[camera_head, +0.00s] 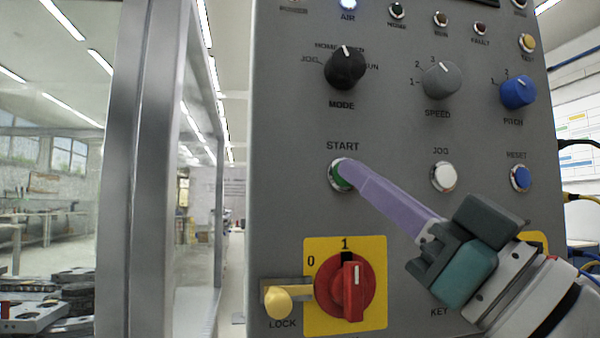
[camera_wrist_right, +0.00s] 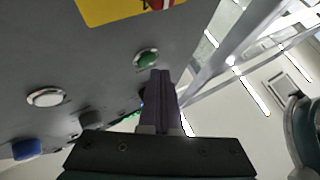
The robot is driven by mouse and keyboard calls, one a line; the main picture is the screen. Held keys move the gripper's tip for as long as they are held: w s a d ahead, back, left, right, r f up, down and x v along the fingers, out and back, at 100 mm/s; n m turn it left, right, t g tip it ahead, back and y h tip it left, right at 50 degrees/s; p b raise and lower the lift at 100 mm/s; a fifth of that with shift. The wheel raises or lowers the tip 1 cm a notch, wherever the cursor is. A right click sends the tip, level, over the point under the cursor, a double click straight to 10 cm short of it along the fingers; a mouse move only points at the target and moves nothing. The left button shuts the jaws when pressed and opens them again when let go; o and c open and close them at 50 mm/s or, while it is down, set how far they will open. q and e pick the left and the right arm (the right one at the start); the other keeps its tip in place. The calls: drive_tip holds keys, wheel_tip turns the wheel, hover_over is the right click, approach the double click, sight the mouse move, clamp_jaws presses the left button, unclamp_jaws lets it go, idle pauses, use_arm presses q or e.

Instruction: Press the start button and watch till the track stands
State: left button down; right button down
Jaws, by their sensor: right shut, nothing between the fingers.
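The green start button (camera_head: 338,177) sits under the START label on the grey control panel (camera_head: 290,130). It also shows in the right wrist view (camera_wrist_right: 146,58). My right gripper (camera_head: 350,172) reaches in from the lower right, its purple fingers shut together and empty. The fingertips overlap the right part of the start button in the head view. In the wrist view they end close by the button; I cannot tell whether they touch it. The track is not clearly in view. My left gripper is not in view.
Near the start button are the white JOG button (camera_head: 444,177), blue RESET button (camera_head: 521,179), black MODE knob (camera_head: 345,69) and red switch (camera_head: 350,288) on a yellow plate. A yellow-knobbed lock (camera_head: 278,301) juts out beside it. A metal post (camera_head: 150,170) stands left of the panel.

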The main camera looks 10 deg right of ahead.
drive_tip(key=shift+w, duration=0.3)
